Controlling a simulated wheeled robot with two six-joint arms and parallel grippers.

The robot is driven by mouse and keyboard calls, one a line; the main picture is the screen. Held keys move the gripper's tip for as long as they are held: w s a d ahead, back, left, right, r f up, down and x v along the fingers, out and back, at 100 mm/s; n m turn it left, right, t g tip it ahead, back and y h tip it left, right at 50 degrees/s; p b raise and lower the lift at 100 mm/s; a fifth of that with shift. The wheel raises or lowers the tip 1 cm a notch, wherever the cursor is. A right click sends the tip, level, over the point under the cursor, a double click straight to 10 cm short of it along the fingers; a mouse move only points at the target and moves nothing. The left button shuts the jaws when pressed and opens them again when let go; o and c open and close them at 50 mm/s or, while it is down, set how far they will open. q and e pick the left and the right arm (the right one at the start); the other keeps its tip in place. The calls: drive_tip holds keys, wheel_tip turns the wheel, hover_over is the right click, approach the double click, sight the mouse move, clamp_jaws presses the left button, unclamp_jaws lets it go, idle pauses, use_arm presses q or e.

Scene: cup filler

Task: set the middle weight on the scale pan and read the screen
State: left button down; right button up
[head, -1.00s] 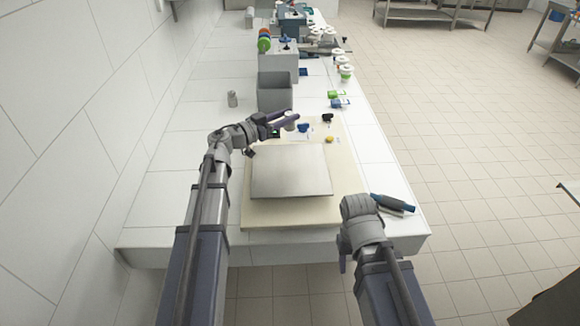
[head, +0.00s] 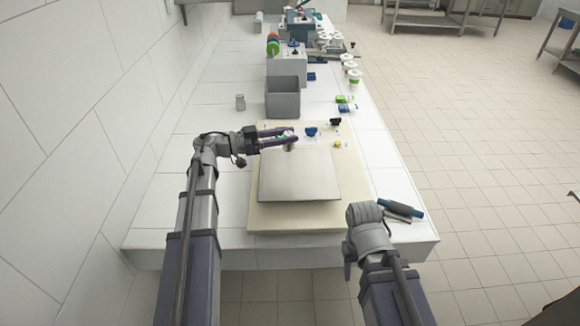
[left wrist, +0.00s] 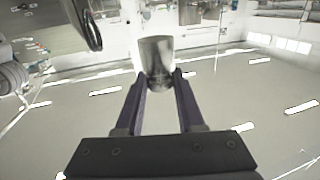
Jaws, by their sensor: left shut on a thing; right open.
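My left gripper (head: 289,139) is shut on a grey metal weight (head: 290,148) above the far part of the scale pan (head: 300,178). The left wrist view shows the weight (left wrist: 156,60) as a shiny cylinder between the two fingertips. I cannot tell for sure whether its bottom touches the pan. The pan is a flat square steel plate, otherwise bare. The scale's screen is mostly hidden behind my left gripper, and no reading is legible. My right gripper (head: 348,268) is low at the near counter edge, mostly hidden by its wrist, and holds nothing visible.
A cream board (head: 295,219) lies under the scale. Small blue (head: 311,132), black (head: 334,122) and yellow (head: 338,144) items sit beyond the pan.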

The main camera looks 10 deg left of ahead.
sight(285, 149)
use_arm(q)
drive_tip(key=f+b, duration=0.3)
drive_tip(key=f, duration=0.1)
drive_tip(key=shift+a+f+b, duration=0.2)
drive_tip(key=shift+f+b, duration=0.15)
drive_tip(key=shift+b, duration=0.05)
drive_tip(key=shift+f+b, duration=2.05)
drive_tip(key=shift+f, duration=0.1)
drive_tip(key=shift+f, duration=0.15)
drive_tip(key=c, duration=0.5)
unclamp_jaws()
drive_tip(key=shift+r, duration=0.25)
drive_tip(key=v, duration=1.2)
drive_tip(key=shift+s, duration=0.1)
